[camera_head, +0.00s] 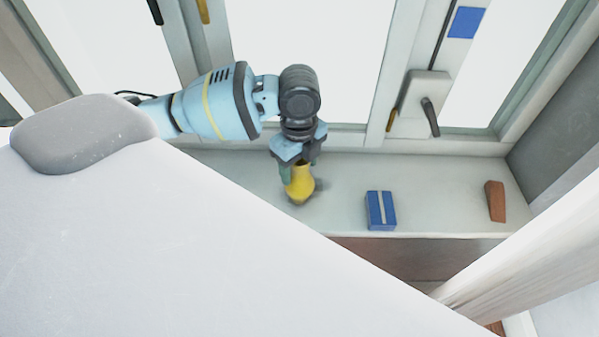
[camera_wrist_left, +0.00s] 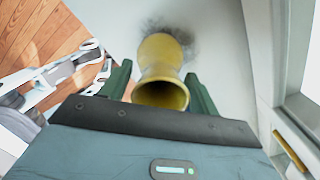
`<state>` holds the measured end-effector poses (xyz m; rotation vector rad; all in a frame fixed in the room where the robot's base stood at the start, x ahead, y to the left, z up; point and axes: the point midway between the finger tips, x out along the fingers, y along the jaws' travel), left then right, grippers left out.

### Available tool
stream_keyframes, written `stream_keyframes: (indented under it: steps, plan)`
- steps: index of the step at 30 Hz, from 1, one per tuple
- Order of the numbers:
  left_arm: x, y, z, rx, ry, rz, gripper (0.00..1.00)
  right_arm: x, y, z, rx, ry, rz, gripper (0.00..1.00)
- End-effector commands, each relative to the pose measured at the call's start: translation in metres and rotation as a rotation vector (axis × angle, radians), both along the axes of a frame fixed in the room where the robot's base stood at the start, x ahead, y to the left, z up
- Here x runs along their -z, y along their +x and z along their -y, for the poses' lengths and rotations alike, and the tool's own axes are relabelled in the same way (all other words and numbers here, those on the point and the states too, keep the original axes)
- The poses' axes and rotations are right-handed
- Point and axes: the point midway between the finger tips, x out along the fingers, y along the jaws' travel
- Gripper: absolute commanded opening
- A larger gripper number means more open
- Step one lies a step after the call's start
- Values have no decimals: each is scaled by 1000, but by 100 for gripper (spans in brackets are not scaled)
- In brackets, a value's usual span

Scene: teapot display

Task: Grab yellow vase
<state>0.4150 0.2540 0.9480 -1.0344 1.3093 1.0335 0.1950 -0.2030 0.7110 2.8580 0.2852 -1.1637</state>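The yellow vase (camera_head: 299,183) stands on the pale window sill, near its front edge. My left gripper (camera_head: 298,170) is above it, pointing down, with its fingers around the vase's upper part. In the left wrist view the vase (camera_wrist_left: 161,93) lies between the two green fingers (camera_wrist_left: 159,72), its open mouth facing the camera. The fingers are spread, with what look like narrow gaps beside the vase; contact is hard to tell. The vase's base is partly hidden there. My right gripper is in neither view.
On the sill (camera_head: 345,170), a blue box with a light stripe (camera_head: 381,210) stands right of the vase, and a reddish-brown block (camera_head: 495,201) farther right. Behind is the window frame with a dark handle (camera_head: 430,117). Sill between vase and blue box is clear.

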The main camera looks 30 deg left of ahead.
Motion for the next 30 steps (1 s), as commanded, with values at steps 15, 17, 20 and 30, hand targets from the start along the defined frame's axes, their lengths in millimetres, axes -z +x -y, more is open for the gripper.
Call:
stream_keyframes:
  steps: [15,17,20,30]
  plan:
    - [-1,0,0,0,0,2,0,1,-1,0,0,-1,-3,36]
    - [-1,0,0,0,0,2,0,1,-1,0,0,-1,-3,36]
    - [-1,0,0,0,0,2,0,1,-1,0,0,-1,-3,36]
    - [-23,1,0,1,-2,4,0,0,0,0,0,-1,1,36]
